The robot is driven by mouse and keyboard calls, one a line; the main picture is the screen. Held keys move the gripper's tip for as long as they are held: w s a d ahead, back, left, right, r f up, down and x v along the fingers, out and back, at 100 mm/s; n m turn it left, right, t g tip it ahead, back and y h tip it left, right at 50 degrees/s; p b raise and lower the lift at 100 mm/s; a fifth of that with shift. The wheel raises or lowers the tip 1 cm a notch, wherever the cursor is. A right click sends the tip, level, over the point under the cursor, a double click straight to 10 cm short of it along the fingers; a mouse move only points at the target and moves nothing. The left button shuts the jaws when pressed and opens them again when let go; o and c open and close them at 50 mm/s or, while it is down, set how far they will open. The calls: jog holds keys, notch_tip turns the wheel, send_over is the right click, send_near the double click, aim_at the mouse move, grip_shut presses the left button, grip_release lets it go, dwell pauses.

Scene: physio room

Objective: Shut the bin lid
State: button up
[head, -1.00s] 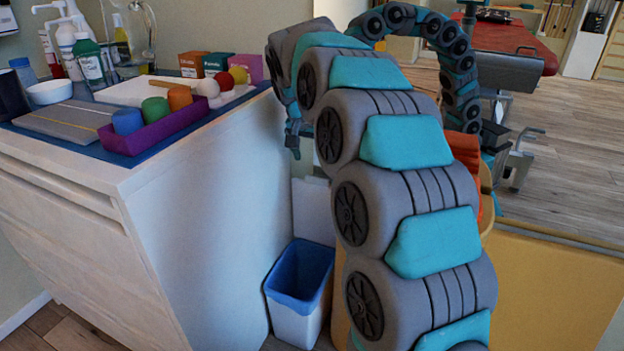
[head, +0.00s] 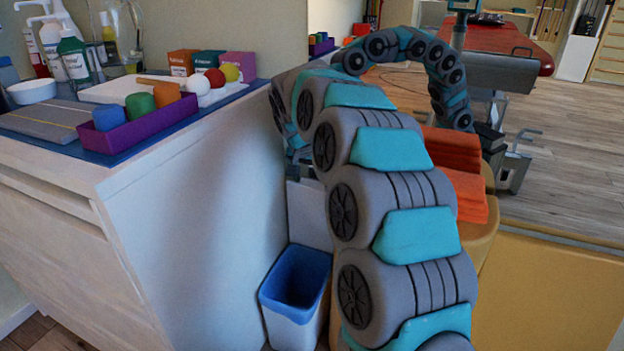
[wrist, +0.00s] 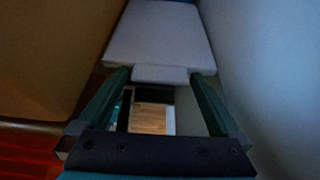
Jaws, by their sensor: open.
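The bin (head: 293,318) is a white box with a blue liner (head: 298,272), standing on the floor beside the white cabinet. Its mouth is uncovered in the head view. A white panel (head: 308,215), apparently the raised lid, stands upright behind the mouth. In the wrist view a pale panel with a narrow tab, apparently the same lid (wrist: 160,35), lies beyond my fingertips. My gripper (wrist: 160,76) is open, with its two dark green fingers apart and nothing clearly held between them. Contact with the panel cannot be told. In the head view my arm mostly hides the gripper.
The white cabinet (head: 205,215) borders the bin on the left, with bottles, a purple tray (head: 150,125) and boxes on top. Orange folded cloths (head: 455,170) lie on a yellowish stand right of my arm. A mirror behind reflects the room and my arm.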

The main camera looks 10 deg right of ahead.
grip_shut()
dwell(0.8)
